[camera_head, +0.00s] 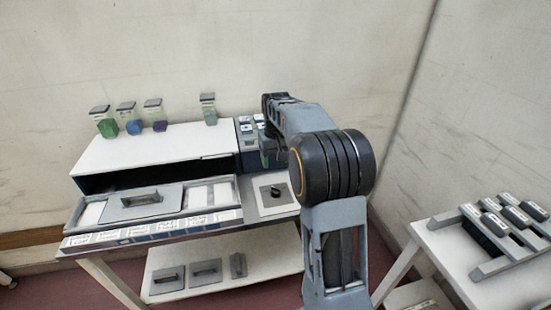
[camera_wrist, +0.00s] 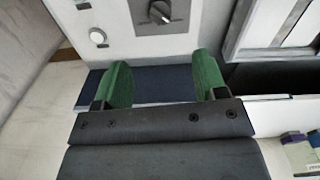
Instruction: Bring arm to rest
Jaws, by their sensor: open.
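My gripper (camera_wrist: 163,82) shows in the wrist view with its two green fingers spread apart and nothing between them. In the head view my arm (camera_head: 330,165) rises from the lower right and bends over toward the machine. Its wrist end points down beside the control panel (camera_head: 247,138) at the right end of the white curing tunnel (camera_head: 150,148). My gripper is mostly hidden there. In the wrist view a dark rotary knob (camera_wrist: 160,12) and a round white button (camera_wrist: 97,36) lie beyond the fingertips. I see no contact with them.
Several jars with coloured contents (camera_head: 130,118) stand on the tunnel's top. A grey handled plate (camera_head: 142,201) lies on the tray at the tunnel mouth. Handled pieces (camera_head: 205,271) sit on the lower shelf. A side table (camera_head: 440,240) with a rack stands right. Walls close off the back and right.

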